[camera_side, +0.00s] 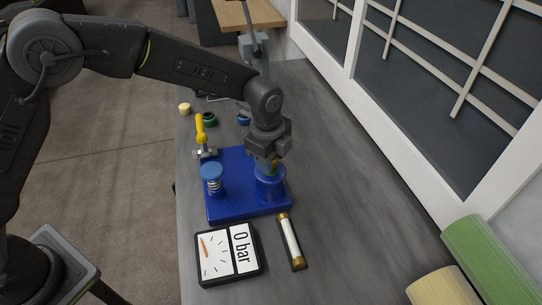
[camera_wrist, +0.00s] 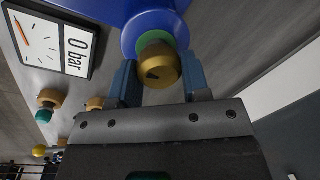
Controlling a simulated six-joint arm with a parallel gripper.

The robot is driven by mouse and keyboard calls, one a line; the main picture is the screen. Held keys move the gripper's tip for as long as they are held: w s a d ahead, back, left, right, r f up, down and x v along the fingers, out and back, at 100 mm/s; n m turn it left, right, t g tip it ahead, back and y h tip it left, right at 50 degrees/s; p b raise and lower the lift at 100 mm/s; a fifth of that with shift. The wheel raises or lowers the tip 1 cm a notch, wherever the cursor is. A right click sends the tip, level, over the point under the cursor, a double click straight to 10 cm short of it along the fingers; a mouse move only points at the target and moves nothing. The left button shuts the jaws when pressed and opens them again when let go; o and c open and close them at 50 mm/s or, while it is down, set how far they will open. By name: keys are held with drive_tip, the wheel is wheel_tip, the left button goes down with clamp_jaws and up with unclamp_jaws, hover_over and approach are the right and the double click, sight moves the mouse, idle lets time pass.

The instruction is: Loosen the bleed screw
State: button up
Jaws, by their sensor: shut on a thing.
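The bleed screw (camera_wrist: 160,66) is a round brass-coloured knob with a dark mark on its face, seated in a green ring on a blue cylinder. My gripper (camera_wrist: 160,80) has its two blue fingers on either side of the knob and is shut on it. In the side view, my gripper (camera_side: 270,152) points down over the blue cylinder (camera_side: 270,185) on the right of the blue base plate (camera_side: 235,205). Only a little of the brass knob shows under the fingers there. The gauge (camera_side: 228,254) in front reads 0 bar.
A blue-topped spring plunger (camera_side: 211,172) and a yellow-handled lever (camera_side: 200,128) stand at the left of the plate. A brass-ended tube (camera_side: 290,240) lies in front. Small caps (camera_side: 209,119) sit behind. The bench right of the plate is clear.

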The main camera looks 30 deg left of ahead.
idle(0.3)
drive_tip(key=n, duration=0.4)
drive_tip(key=shift+w+n+y, duration=0.1)
drive_tip(key=shift+n+y, duration=0.2)
drive_tip(key=shift+n, duration=0.1)
drive_tip(key=n, duration=0.4)
drive_tip(key=shift+n+y, duration=0.3)
drive_tip(key=n, duration=0.4)
drive_tip(key=shift+w+g, duration=0.15)
drive_tip(key=shift+g, duration=0.25)
drive_tip(key=shift+a+f+n+g, duration=0.1)
drive_tip(key=shift+n+g, duration=0.2)
drive_tip(key=shift+n, duration=2.2)
drive_tip(key=o, duration=0.9)
